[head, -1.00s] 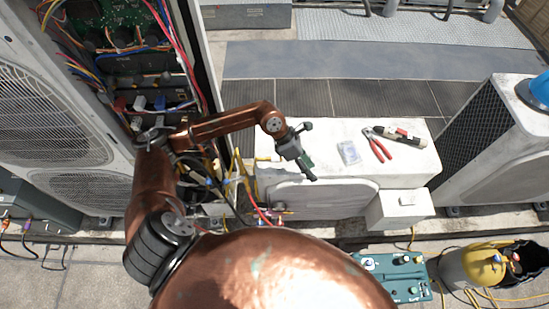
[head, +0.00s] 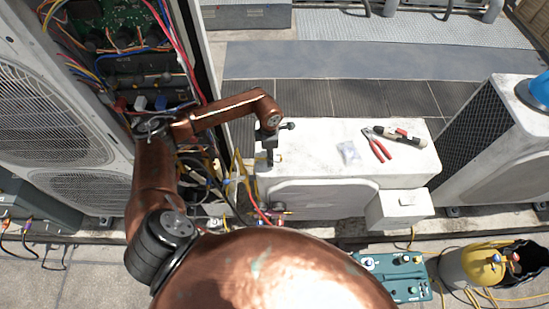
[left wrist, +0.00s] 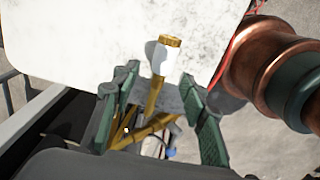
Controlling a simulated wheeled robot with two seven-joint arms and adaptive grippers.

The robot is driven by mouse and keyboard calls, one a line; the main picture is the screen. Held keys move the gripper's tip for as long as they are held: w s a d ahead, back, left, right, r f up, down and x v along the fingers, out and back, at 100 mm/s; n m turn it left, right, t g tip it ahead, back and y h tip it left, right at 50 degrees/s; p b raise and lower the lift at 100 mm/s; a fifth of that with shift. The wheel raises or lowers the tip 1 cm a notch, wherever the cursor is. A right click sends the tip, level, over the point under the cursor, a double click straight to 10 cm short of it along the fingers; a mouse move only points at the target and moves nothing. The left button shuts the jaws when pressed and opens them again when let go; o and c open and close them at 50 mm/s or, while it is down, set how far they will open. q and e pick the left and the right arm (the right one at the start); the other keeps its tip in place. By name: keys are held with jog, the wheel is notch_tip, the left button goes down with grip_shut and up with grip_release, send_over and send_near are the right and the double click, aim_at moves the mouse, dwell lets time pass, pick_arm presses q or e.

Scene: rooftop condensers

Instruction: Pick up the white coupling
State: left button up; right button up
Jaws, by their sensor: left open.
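The white coupling (left wrist: 165,62) shows in the left wrist view as a white sleeve with a brass cap, on an upright brass pipe (left wrist: 154,97). It appears between and slightly beyond the fingertips of my left gripper (left wrist: 160,79). The two green fingers are open, one on each side of the pipe, and hold nothing. In the head view my left gripper (head: 267,160) points down at the left end of the white condenser casing (head: 320,150). I cannot make out the coupling clearly there. My right gripper is not in view.
Red-handled pliers (head: 378,147), a dark-and-white tool (head: 400,135) and a small clear packet (head: 348,153) lie on the casing. An open unit with wires (head: 140,60) stands left. Yellow pipes (head: 238,168) and hoses crowd the gap beside the casing.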

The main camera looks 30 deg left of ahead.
pick_arm(q)
jog(key=shift+f, duration=0.45)
jog(key=shift+c, duration=0.4)
grip_shut()
